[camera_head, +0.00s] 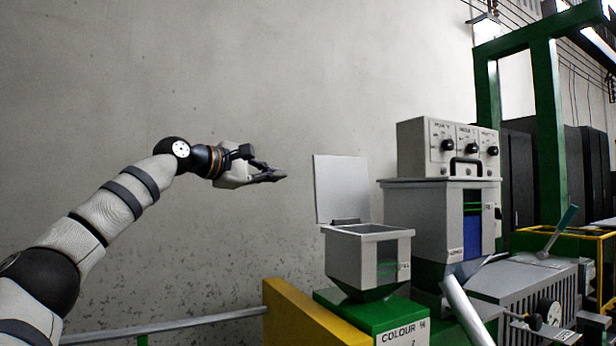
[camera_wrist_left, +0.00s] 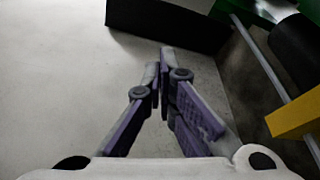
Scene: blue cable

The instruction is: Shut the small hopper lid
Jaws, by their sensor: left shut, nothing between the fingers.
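The small hopper (camera_head: 368,258) is a grey box on a green base in the head view, right of centre. Its lid (camera_head: 341,187) is a flat light-grey panel that stands upright, hinged at the hopper's back edge, so the hopper top is open. My left gripper (camera_head: 283,176) is shut and empty, to the left of the lid and apart from it, at about the height of the lid's upper part. In the left wrist view the fingers (camera_wrist_left: 165,62) meet at their tips. The hopper and lid do not clearly show there. My right gripper is not in view.
A larger grey hopper with a control box (camera_head: 448,148) stands just right of the small hopper. A yellow block (camera_head: 300,312) and a grey rail (camera_head: 190,327) lie low in front. A green frame (camera_head: 547,130) rises at the right. The space before the wall at upper left is free.

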